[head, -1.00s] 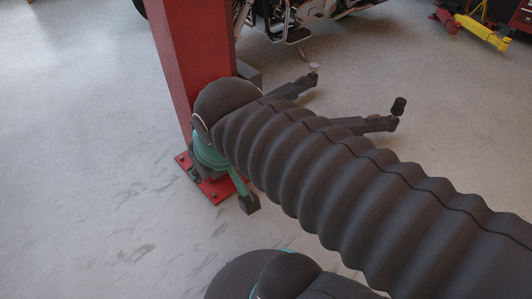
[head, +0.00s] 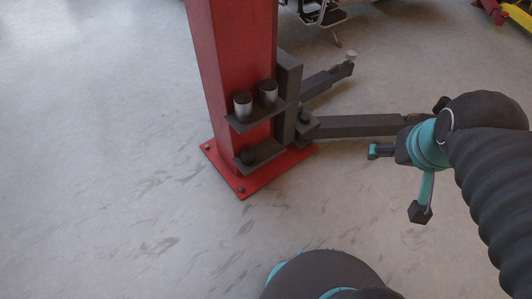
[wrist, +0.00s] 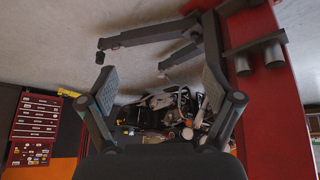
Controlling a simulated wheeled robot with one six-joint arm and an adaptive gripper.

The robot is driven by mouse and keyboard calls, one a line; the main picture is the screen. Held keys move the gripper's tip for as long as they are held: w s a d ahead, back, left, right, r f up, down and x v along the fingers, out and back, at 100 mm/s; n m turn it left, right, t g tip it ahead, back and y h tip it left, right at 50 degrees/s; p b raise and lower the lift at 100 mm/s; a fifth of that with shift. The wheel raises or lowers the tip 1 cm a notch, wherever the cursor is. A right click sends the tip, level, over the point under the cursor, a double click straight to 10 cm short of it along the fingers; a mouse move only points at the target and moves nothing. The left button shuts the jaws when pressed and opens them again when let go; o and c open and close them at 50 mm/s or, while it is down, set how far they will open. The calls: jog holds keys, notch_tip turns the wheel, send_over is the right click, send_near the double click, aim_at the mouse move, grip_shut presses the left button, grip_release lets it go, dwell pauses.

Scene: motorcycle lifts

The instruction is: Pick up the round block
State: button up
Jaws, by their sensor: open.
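Two grey metallic cylinders (head: 243,104) (head: 268,93) stand upright on the upper bracket of the red post. They also show at the right of the wrist view (wrist: 273,55). I cannot tell which of these is the round block. My gripper (head: 380,151) is right of the post in the head view, apart from the cylinders. In the wrist view my gripper (wrist: 160,82) is open, its fingers wide apart with nothing between them; the cylinders lie outside its right finger.
The red post (head: 235,60) stands on a bolted red base plate (head: 240,187). Two dark lift arms (head: 360,125) (head: 325,80) reach right from it, the nearer passing behind my gripper. Floor left of the post is clear.

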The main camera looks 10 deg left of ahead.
jog(key=w+a+f+n+t+b, duration=0.1)
jog(key=w+f+n, duration=0.15)
jog(key=w, duration=0.65)
jog(key=w+a+f+n+t+y+b, duration=0.1)
jog(key=w+f, duration=0.3)
jog(key=w, duration=0.4)
jog(key=w+a+f+n+t+b, duration=0.15)
jog(key=w+f, duration=0.25)
jog(key=w, duration=0.5)
jog(key=w+a+f+n+y, duration=0.5)
jog(key=a+f, duration=0.3)
jog(key=f, duration=0.3)
jog(key=n+g+y+b, duration=0.3)
jog(key=n+g+y, duration=0.2)
jog(key=g+y, duration=0.25)
send_near(253, 156)
jog(key=shift+t, duration=0.5)
jog(key=x, duration=0.4)
jog(key=b+x, duration=0.1)
jog(key=x, duration=0.8)
jog(key=shift+s+d+f, duration=0.1)
jog(key=shift+s+f, duration=0.05)
jog(key=shift+f, duration=0.25)
jog(key=c, duration=1.3)
jog(key=shift+r, duration=0.1)
jog(key=shift+c, duration=0.2)
